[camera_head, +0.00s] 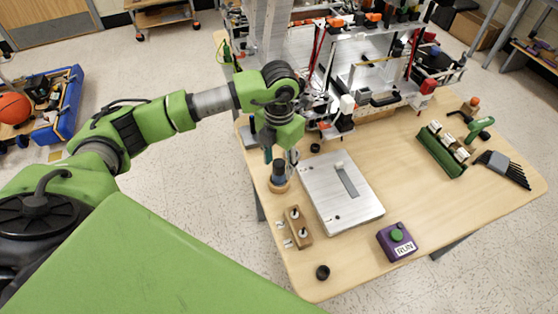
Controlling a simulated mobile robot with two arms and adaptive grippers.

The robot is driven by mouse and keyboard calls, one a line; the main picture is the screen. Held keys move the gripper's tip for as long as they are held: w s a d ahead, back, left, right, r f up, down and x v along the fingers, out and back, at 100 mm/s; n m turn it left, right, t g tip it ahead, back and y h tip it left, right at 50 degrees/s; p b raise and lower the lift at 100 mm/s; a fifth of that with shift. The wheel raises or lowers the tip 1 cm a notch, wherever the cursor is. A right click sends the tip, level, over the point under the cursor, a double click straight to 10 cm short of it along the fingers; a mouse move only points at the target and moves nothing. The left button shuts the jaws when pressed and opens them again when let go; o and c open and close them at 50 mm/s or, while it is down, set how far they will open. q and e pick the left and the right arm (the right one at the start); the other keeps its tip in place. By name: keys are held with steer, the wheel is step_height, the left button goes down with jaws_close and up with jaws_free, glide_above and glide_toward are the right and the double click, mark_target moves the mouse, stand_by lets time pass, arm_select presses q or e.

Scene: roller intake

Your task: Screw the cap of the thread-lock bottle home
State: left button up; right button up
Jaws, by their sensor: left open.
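The thread-lock bottle (278,170) appears to be the small dark blue bottle standing upright in a round wooden holder (279,186) near the table's left edge. My left gripper (281,157) points down directly over it. It is open, with its fingers around or just above the bottle's top. The gripper covers that top, so I cannot tell how the cap sits. My right gripper is not in view.
A grey metal plate (326,203) lies right of the bottle. A wooden block with pegs (299,227), a black ring (322,272) and a purple RUN button box (384,241) are nearer. A green rack (432,152) stands right. The robot assembly (372,80) fills the back.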

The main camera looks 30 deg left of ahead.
arm_select(q)
steer(key=n, duration=0.3)
steer(key=shift+c, duration=0.4)
jaws_close()
